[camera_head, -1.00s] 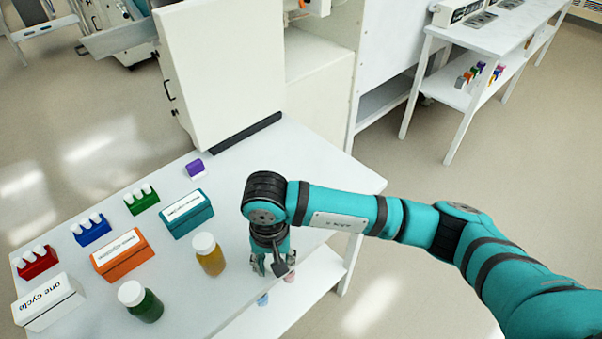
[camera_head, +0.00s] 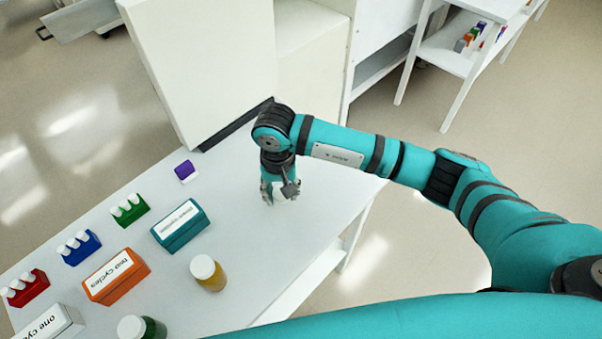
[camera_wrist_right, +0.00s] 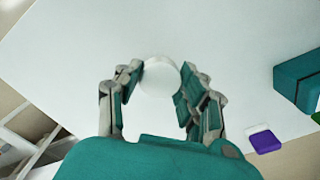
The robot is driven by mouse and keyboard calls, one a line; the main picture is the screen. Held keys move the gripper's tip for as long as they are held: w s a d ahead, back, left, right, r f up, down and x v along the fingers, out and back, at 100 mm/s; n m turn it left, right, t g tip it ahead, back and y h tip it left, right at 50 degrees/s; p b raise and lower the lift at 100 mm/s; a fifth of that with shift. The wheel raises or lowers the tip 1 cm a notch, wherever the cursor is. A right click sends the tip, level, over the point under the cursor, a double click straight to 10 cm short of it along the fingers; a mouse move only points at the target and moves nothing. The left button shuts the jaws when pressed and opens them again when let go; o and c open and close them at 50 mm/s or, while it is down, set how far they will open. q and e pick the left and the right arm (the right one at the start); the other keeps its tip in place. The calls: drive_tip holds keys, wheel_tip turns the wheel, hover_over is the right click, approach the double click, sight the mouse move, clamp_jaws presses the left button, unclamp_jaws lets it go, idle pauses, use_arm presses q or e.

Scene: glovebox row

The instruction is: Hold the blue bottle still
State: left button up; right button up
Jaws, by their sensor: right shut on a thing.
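My right gripper (camera_head: 280,190) is low over the white table (camera_head: 265,255), toward its back right part. In the right wrist view a round white cap of a bottle (camera_wrist_right: 160,76) sits between the two fingers of my right gripper (camera_wrist_right: 160,92), which is shut on it. The cap is seen from above, so the bottle's body and its colour are hidden. In the head view the gripper covers most of the bottle. My left gripper is not in view.
An amber bottle (camera_head: 209,278) and a green bottle (camera_head: 153,329) stand near the front. Teal (camera_head: 180,226) and orange (camera_head: 115,277) boxes, several coloured racks and a purple block (camera_head: 185,171) are at left. A white cabinet (camera_head: 205,70) stands behind. Table around the gripper is clear.

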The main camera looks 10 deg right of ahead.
sight(301, 188)
drive_tip(key=w+d, duration=0.1)
drive_tip(key=w+d+p, duration=0.1)
drive_tip(key=d, duration=0.1)
drive_tip(key=shift+w+d+f, duration=0.15)
drive_tip(key=shift+w+f, duration=0.05)
drive_tip(key=shift+w, duration=0.1)
drive_tip(key=shift+w+d+f+p, duration=0.1)
drive_tip(key=shift+w+d+p, duration=0.3)
drive_tip(key=shift+w+d, duration=0.35)
drive_tip(key=f+p, duration=0.2)
drive_tip(key=f, duration=0.1)
drive_tip(key=shift+d+f, duration=0.1)
drive_tip(key=shift+d, duration=0.25)
drive_tip(key=shift+w+f, duration=0.1)
drive_tip(key=shift+f, duration=0.15)
drive_tip(key=shift+f+b, duration=0.2)
drive_tip(key=shift+b, duration=0.15)
drive_tip(key=o, duration=1.3)
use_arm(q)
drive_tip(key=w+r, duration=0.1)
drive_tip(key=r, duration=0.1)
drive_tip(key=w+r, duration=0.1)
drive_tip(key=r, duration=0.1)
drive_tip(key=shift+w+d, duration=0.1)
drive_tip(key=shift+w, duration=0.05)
